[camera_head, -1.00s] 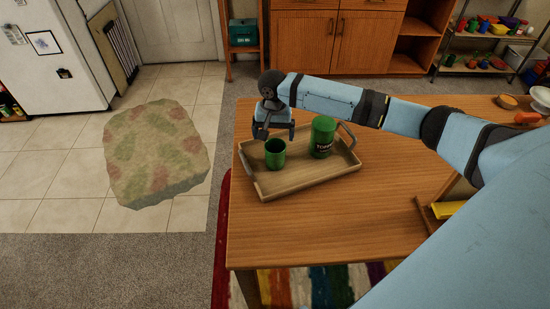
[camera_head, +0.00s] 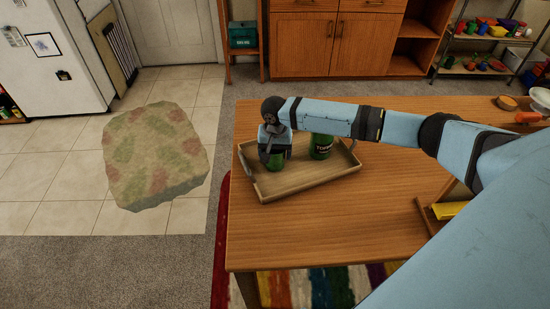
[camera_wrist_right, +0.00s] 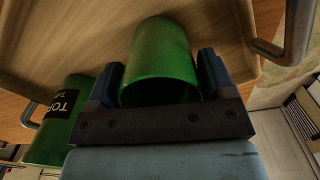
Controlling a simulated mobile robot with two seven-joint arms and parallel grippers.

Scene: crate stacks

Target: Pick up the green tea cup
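The green tea cup (camera_head: 276,164) stands on a wooden tray (camera_head: 305,182) on the table. In the head view my right gripper (camera_head: 274,148) covers most of it from above. In the right wrist view the green cup (camera_wrist_right: 160,62) sits between the two blue fingers of my right gripper (camera_wrist_right: 161,70). The fingers are apart, one on each side of the cup, with a narrow gap showing beside it. A green canister with a dark label (camera_head: 321,149) stands on the tray to the right, partly behind my right arm. My left gripper is not in view.
The tray has raised metal handles; one (camera_wrist_right: 298,35) shows close to my gripper in the wrist view. The wooden table (camera_head: 330,225) is clear in front of the tray. A yellow object (camera_head: 448,210) lies at the right.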

